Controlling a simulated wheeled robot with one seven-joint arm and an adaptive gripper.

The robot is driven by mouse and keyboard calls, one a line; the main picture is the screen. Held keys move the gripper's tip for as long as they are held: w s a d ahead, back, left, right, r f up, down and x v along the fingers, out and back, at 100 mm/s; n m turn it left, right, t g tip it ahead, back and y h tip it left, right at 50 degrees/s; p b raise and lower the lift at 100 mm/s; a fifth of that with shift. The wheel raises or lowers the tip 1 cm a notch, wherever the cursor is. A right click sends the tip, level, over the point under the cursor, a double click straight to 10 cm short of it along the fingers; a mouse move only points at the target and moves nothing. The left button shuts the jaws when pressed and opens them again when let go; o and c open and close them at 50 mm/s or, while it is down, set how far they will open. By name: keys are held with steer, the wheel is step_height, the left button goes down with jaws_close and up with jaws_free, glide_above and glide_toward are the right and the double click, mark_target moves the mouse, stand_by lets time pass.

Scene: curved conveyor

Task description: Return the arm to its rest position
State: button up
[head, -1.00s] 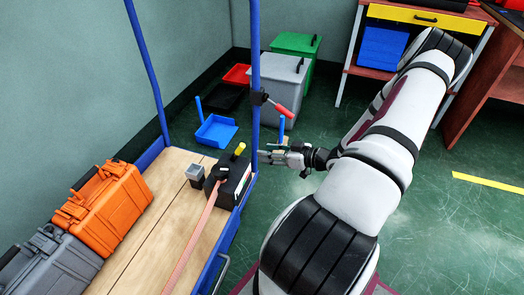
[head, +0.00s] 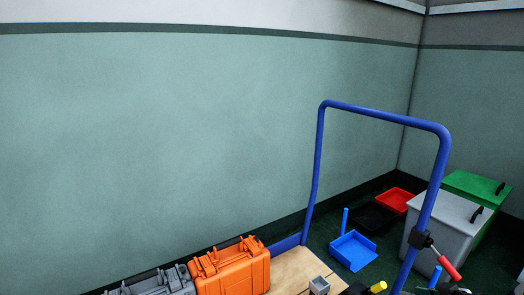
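My arm's links do not show in the head view. A small grey and dark part (head: 450,289) at the bottom edge on the right, below a red handle, may be the top of my gripper. It is cut off by the frame, so its fingers are hidden and I cannot tell whether they are open or shut, or hold anything.
A cart with a blue frame (head: 385,115) and wooden top (head: 291,272) stands at the bottom. It carries an orange case (head: 233,268) and a grey case (head: 155,283). Behind are a blue dustpan (head: 353,251), red tray (head: 396,200), grey bin (head: 440,222) and green bin (head: 478,188).

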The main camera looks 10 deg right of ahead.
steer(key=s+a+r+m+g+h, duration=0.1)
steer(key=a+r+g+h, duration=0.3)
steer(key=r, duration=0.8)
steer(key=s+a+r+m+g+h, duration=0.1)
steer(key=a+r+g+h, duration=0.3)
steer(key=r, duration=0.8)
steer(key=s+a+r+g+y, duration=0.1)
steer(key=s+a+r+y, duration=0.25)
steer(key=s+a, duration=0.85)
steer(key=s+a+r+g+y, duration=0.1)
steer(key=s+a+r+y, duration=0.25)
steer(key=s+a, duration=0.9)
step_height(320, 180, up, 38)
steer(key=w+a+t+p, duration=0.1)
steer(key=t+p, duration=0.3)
steer(key=p, duration=3.2)
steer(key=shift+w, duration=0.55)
